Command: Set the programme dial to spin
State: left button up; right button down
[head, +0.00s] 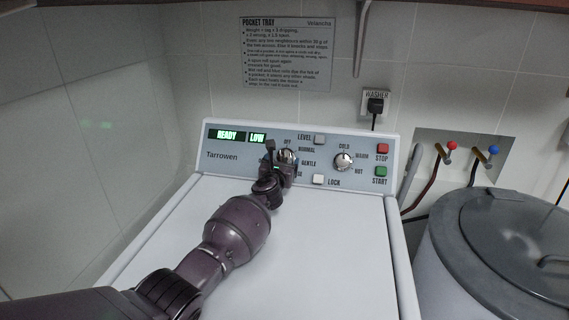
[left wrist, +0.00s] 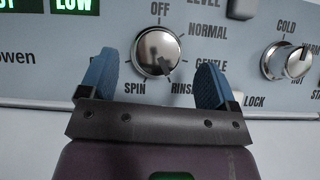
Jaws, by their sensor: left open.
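The programme dial (left wrist: 157,50) is a round chrome knob on the washer's panel, ringed by the labels OFF, NORMAL, GENTLE, RINSE and SPIN. Its dark pointer slants down and right, toward RINSE. SPIN is printed at its lower left. My left gripper (left wrist: 156,64) is open, with one blue finger on each side of the dial and a gap showing on both sides. In the head view my left gripper (head: 280,160) is at the panel and partly covers the dial (head: 288,156). My right gripper is not in view.
The panel (head: 225,168) also has a temperature knob (head: 343,160), a red STOP button (head: 383,148), a green START button (head: 380,171), and LEVEL and LOCK buttons. The displays (head: 228,134) read READY and LOW. A lidded grey drum (head: 500,230) stands at right.

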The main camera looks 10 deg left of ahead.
aim_at(284, 156)
pick_arm(q)
jog(key=w, duration=0.1)
jog(key=w+b, duration=0.1)
jog(key=shift+w+f+b, duration=0.3)
jog(key=shift+w, duration=0.05)
jog(key=shift+w+a+r, duration=0.1)
jog(key=shift+w+r, duration=0.15)
jog(key=shift+w, duration=0.2)
jog(key=c, duration=0.9)
